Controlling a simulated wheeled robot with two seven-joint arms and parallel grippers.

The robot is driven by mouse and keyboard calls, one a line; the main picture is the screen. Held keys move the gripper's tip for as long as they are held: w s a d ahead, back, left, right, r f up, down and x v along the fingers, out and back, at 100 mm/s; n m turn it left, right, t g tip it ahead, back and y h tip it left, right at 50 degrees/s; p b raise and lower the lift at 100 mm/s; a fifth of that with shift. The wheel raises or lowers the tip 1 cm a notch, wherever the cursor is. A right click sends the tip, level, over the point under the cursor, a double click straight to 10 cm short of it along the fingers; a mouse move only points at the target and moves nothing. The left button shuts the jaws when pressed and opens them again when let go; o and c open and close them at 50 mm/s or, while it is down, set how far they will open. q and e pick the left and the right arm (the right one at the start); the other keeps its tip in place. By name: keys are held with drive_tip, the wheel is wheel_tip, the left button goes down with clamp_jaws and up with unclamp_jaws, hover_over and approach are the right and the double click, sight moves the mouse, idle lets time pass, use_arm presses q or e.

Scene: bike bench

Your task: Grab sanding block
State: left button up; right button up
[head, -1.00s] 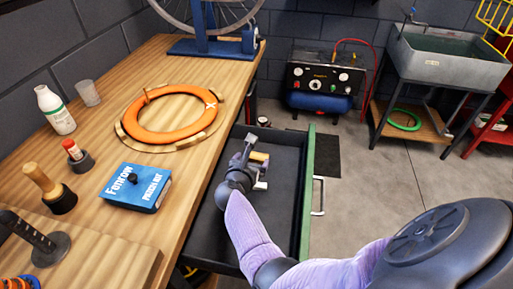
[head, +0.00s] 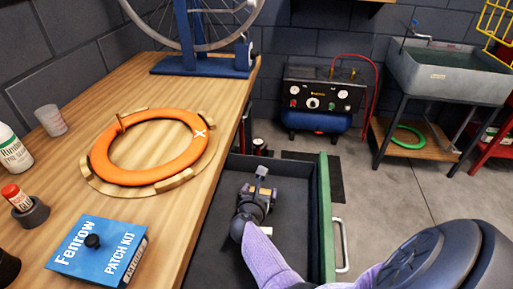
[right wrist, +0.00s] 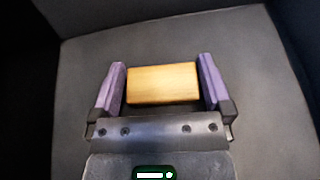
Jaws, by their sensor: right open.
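The sanding block is a tan-yellow rectangular block (right wrist: 162,84) on the dark floor of the open drawer (head: 290,225). In the right wrist view it lies between the two purple fingers of my right gripper (right wrist: 162,88), with a narrow gap on each side. My right gripper is open and empty. My left gripper is not in view.
The drawer's green front (head: 325,220) and the workbench edge flank my right arm. On the wooden bench (head: 165,215) are an orange ring (head: 183,170), a blue patch kit box (head: 95,250), a bottle (head: 12,150) and a wheel stand (head: 205,60). The rest of the drawer looks clear.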

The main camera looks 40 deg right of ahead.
drive_tip(key=shift+s+a+r, duration=0.15)
drive_tip(key=shift+c, duration=0.4)
drive_tip(key=c, duration=0.7)
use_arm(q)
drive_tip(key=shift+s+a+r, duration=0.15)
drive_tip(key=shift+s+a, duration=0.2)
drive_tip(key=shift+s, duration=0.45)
use_arm(e)
drive_tip(key=shift+c, duration=0.7)
